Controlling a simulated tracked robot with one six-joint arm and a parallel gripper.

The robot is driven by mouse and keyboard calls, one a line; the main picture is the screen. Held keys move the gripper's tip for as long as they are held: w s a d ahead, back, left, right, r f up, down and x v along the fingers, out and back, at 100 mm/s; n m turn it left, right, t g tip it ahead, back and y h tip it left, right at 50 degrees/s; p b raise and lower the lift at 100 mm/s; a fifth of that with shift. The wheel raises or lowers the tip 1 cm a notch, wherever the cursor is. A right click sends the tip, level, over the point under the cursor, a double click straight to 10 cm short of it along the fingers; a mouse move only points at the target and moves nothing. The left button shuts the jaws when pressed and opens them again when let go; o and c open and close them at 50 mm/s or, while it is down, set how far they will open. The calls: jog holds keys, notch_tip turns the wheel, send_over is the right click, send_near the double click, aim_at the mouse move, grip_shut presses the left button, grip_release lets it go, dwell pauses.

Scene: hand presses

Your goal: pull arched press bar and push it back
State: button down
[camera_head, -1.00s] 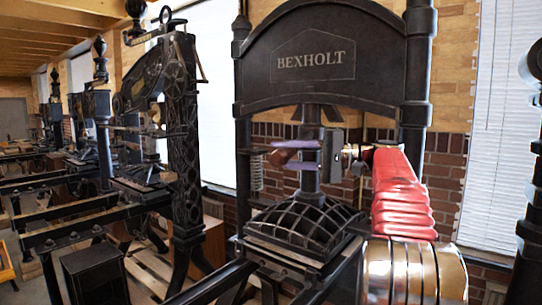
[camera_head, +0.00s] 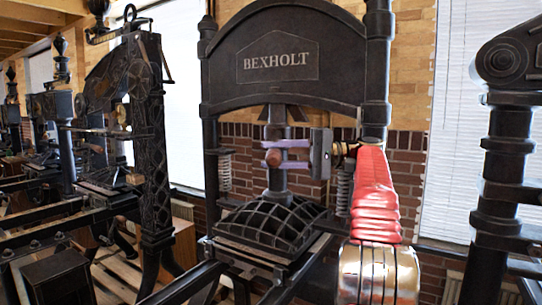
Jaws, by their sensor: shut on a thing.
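The arched press (camera_head: 290,25) stands in the centre with a black arched head lettered BEXHOLT, a central column and a ribbed dome below. The wooden grip of its press bar (camera_head: 273,157) shows its reddish-brown end in front of the column. My gripper (camera_head: 285,155) reaches in from the right with purple fingers. It is shut on the bar's grip, one finger above and one below. Most of the bar is hidden behind my fingers and the grey gripper body.
A coil spring (camera_head: 344,192) hangs close below my gripper. The press's right upright (camera_head: 377,70) stands just behind my arm. Another press (camera_head: 145,130) stands at left and a black column (camera_head: 495,180) at right.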

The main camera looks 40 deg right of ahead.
jog(key=shift+d+f, duration=0.15)
jog(key=shift+f, duration=0.2)
